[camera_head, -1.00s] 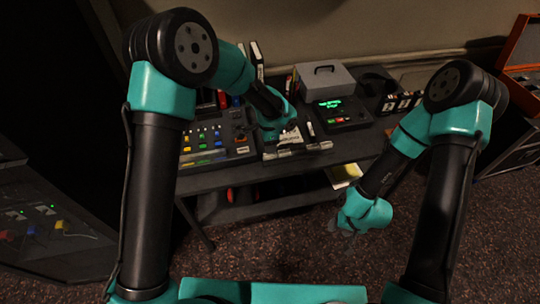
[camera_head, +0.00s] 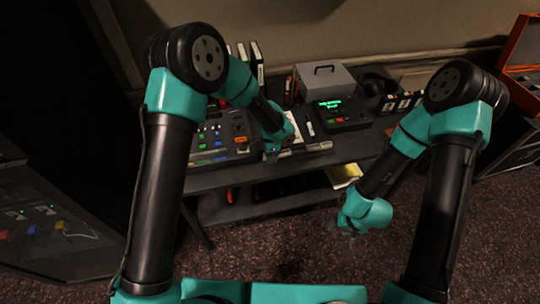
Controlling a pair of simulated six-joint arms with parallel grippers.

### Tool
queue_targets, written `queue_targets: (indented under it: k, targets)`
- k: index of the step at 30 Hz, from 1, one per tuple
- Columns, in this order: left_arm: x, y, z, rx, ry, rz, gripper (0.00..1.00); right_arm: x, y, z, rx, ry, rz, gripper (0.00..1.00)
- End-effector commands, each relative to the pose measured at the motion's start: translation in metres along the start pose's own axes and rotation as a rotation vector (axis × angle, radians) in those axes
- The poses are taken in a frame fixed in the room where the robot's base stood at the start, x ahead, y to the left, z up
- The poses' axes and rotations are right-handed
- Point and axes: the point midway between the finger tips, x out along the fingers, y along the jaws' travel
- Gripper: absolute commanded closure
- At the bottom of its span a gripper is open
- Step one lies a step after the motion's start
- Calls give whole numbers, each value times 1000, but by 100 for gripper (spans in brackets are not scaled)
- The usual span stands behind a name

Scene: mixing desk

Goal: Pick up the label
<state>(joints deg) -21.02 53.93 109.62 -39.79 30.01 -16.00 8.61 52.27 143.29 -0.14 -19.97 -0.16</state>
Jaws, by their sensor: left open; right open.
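My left gripper (camera_head: 272,154) is over the front part of the desk, just right of the mixer (camera_head: 210,138). It is open; its fingers are small and dark, and I see nothing clearly between them. Pale flat strips (camera_head: 318,146) lie near the desk's front edge, right of this gripper. A small white upright piece (camera_head: 310,128) is behind them. I cannot tell which of these is the label, and my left wrist hides part of this area. My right gripper (camera_head: 347,226) is open and empty, in front of the desk above the carpet.
A black box with a green screen (camera_head: 341,113) and a grey case (camera_head: 324,82) stand behind the strips. Headphones (camera_head: 377,84) lie to their right. Binders (camera_head: 256,62) stand at the back. A lower shelf (camera_head: 270,203) holds a yellow-white paper (camera_head: 345,174).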

Motion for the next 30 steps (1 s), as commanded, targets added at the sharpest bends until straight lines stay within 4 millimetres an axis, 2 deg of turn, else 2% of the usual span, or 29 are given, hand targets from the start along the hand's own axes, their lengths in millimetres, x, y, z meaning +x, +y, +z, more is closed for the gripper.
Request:
queue_targets:
  k: [5, 21, 30]
  targets:
    - [0, 0, 0, 0, 0, 0, 48, 0, 0, 0, 0, 0, 0, 49]
    - [0, 0, 0, 0, 0, 0, 100, 0, 0, 0, 0, 0, 0, 49]
    - [-2, 0, 0, 0, 0, -1, 100, 0, 0, 0, 0, 0, 0, 49]
